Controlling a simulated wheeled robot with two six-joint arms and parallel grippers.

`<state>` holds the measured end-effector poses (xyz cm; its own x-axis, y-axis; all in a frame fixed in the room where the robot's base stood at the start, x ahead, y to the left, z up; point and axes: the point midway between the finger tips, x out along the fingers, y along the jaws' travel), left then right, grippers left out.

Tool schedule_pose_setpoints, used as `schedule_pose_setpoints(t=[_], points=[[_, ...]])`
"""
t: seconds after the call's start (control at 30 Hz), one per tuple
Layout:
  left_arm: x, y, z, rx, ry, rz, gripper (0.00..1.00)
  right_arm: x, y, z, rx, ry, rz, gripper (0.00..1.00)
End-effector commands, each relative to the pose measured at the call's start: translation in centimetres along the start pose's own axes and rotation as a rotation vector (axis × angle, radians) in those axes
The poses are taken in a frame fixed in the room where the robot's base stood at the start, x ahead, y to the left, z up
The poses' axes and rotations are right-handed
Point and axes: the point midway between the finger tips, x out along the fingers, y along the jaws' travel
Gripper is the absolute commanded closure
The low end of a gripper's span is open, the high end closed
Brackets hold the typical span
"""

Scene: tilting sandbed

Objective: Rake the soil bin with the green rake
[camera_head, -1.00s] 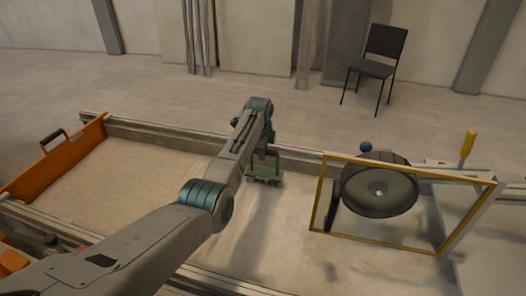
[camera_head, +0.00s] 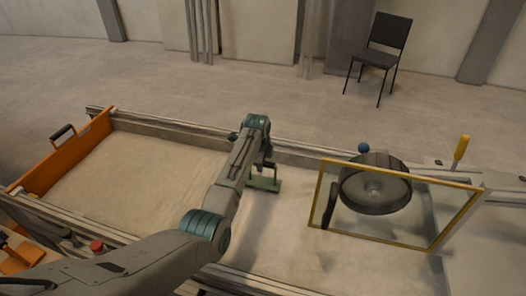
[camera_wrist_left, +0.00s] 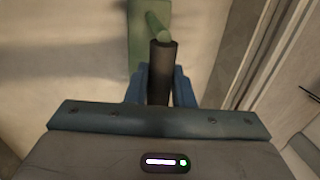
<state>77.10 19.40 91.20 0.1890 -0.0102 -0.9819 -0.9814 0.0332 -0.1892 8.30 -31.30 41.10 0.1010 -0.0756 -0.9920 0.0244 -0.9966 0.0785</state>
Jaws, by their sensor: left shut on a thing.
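The green rake (camera_head: 265,184) is at the far side of the soil bin, its head low at the sand; I cannot tell whether the teeth touch it. My left gripper (camera_head: 265,160) is above the rake head, partly hidden by its own arm. In the left wrist view the blue fingers of my left gripper (camera_wrist_left: 160,88) are closed on the rake's dark handle (camera_wrist_left: 162,62), with the green head (camera_wrist_left: 143,45) beyond. The soil bin's pale sand (camera_head: 130,180) lies mostly smooth, with shallow dents at right. My right gripper is not in view.
An orange end wall (camera_head: 62,150) with a black handle closes the bin's left end. A yellow-framed clear panel (camera_head: 385,244) and a dark wheel (camera_head: 375,190) stand at the right. A red button (camera_head: 97,246) is on the near rail. A chair (camera_head: 378,55) stands behind.

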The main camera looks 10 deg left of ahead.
Motion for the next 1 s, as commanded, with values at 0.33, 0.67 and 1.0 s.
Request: schedule_pose_setpoints(t=[0.33,0.67,1.0], points=[[-1.2,4.1,0.0,0.001,0.000,0.000,1.00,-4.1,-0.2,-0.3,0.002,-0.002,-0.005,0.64],[-1.9,8.0,0.0,0.000,0.000,0.000,1.00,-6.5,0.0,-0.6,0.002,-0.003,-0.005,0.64],[-2.6,12.0,0.0,0.000,0.000,-0.001,1.00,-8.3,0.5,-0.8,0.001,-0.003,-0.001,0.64]])
